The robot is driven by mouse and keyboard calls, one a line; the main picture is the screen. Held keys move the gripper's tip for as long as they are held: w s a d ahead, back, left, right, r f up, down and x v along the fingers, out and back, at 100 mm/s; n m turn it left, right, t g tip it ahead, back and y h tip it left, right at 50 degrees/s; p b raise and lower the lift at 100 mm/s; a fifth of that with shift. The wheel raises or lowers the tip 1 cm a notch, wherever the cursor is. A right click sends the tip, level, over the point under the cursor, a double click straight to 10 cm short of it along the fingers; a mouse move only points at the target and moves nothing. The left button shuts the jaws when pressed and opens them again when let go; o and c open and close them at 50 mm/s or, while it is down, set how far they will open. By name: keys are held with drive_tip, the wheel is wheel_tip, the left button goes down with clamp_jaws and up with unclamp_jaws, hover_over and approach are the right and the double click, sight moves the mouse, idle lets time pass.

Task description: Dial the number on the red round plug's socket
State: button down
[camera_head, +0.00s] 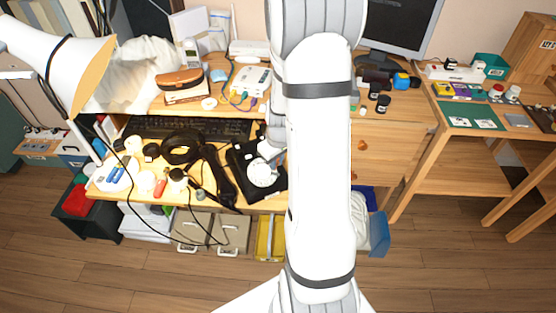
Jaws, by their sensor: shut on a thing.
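A black dial phone (241,158) with a pale round dial (262,174) stands near the desk's front edge, left of my arm. A black handset (222,184) appears to lie off to its left. My gripper (270,151) is small and partly hidden beside my arm, over the back of the dial. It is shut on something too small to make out. Whether it touches the dial is unclear. A white box (249,82) with coloured cables sits on the raised shelf behind. No red round plug or socket number is readable there.
A black keyboard (185,127) lies behind the phone. A white lamp (75,72) stands at left. A white power strip (115,173), a red item (160,187) and loose black cables clutter the front left. My arm hides the desk's middle.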

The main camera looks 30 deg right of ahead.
drive_tip(key=w+a, duration=0.1)
drive_tip(key=w+a+r+p, duration=0.1)
drive_tip(key=a, duration=0.1)
drive_tip(key=w+a+r+p, duration=0.1)
drive_tip(key=w+a, duration=0.1)
idle(0.3)
drive_tip(key=shift+f, duration=0.15)
drive_tip(key=shift+w+f+b, duration=0.2)
drive_tip(key=shift+f+b, duration=0.2)
drive_tip(key=shift+b, duration=0.2)
drive_tip(key=shift+w+f+b, duration=0.2)
drive_tip(key=shift+f+b, duration=0.25)
drive_tip(key=shift+b, duration=0.1)
idle(0.6)
drive_tip(key=shift+d, duration=0.2)
drive_tip(key=shift+w+d+r, duration=0.1)
drive_tip(key=shift+w+d, duration=0.05)
drive_tip(key=shift+d, duration=0.3)
idle(0.3)
